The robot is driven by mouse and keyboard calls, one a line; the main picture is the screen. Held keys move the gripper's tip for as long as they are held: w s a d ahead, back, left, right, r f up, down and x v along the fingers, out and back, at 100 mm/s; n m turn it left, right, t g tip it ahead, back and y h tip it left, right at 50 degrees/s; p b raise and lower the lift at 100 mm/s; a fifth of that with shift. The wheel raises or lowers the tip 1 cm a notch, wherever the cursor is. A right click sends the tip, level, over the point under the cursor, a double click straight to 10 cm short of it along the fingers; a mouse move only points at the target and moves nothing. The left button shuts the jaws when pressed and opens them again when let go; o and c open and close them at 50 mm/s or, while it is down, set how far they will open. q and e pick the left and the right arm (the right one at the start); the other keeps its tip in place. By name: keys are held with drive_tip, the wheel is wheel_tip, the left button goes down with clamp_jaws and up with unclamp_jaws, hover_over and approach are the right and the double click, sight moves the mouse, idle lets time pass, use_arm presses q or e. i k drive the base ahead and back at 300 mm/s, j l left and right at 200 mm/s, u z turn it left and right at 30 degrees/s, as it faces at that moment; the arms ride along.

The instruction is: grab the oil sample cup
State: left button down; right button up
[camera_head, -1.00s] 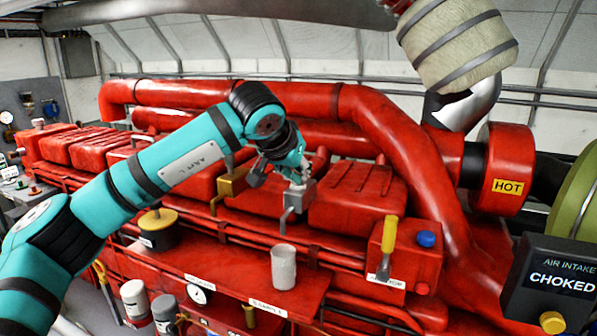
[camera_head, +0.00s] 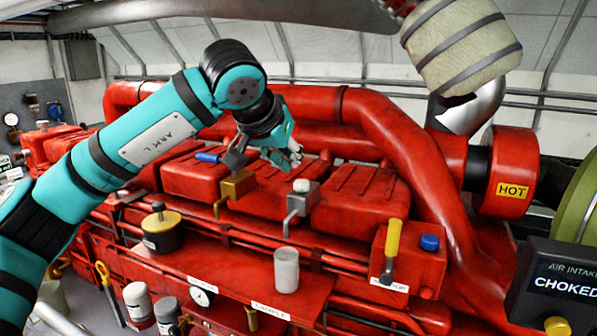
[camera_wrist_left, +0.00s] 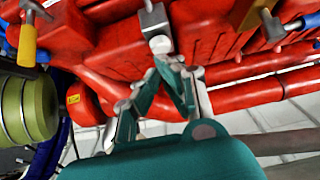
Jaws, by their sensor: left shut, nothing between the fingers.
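The oil sample cup (camera_head: 286,270) is a light grey cylinder. It stands upright on the red shelf (camera_head: 235,279) above the SAMPLE label in the head view. My left gripper (camera_head: 297,158) is shut and empty. It is above the red engine covers, higher than the cup and apart from it. In the left wrist view the gripper's fingertips (camera_wrist_left: 166,62) meet near a grey valve block with a white cap; I do not make out the cup there. My right gripper is not in view.
A grey valve (camera_head: 301,200) and a brass valve (camera_head: 237,184) stand behind the cup. A yellow-handled lever (camera_head: 391,240) is to its right, a yellow-topped pot (camera_head: 161,228) to its left. A wrapped pipe (camera_head: 460,45) hangs at upper right. The shelf around the cup is mostly clear.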

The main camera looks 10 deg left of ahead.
sight(286, 259)
drive_tip(key=k+j, duration=0.15)
drive_tip(key=k, duration=0.35)
drive_tip(key=k+j, duration=0.15)
drive_tip(key=k, duration=0.35)
drive_tip(key=k+j, duration=0.1)
drive_tip(key=k, duration=0.35)
